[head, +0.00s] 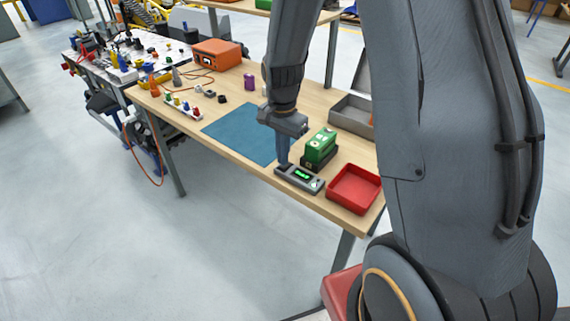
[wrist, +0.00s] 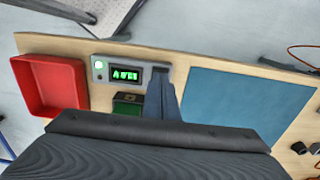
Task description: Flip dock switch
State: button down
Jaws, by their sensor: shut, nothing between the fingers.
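The grey dock panel (head: 299,179) lies near the front edge of the wooden table, with a lit green display. In the wrist view the panel (wrist: 104,75) also shows a glowing green round light at its left end. My gripper (head: 283,163) points down at the panel's left end in the head view, its fingers shut and empty. In the wrist view the fingertips (wrist: 162,82) cover the panel's right end, where a dark part shows; the switch is hidden or unclear, and I cannot tell if they touch. A green battery block (head: 321,145) sits upright on a black base behind the panel.
A red tray (head: 354,188) stands right of the panel. A blue mat (head: 232,128) lies left of it. A grey metal bin (head: 345,116) is behind the battery. An orange box (head: 216,54) and several small parts lie at the far left of the table.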

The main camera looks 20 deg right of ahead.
jog(key=shift+f+b, duration=0.35)
jog(key=shift+f, duration=0.35)
dwell(1.1)
jog(key=shift+r, duration=0.15)
notch_tip(320, 180, up, 7)
jog(key=p, duration=0.5)
jog(key=shift+p, duration=0.35)
jog(key=shift+s, duration=0.1)
jog(key=s+r+n+b, duration=0.1)
jog(key=s+r+n, duration=0.2)
jog(key=s+n, duration=0.2)
jog(key=s+r+n+t+b, duration=0.1)
jog(key=s+r+n, duration=0.2)
jog(key=s+n, duration=0.3)
jog(key=s, duration=0.5)
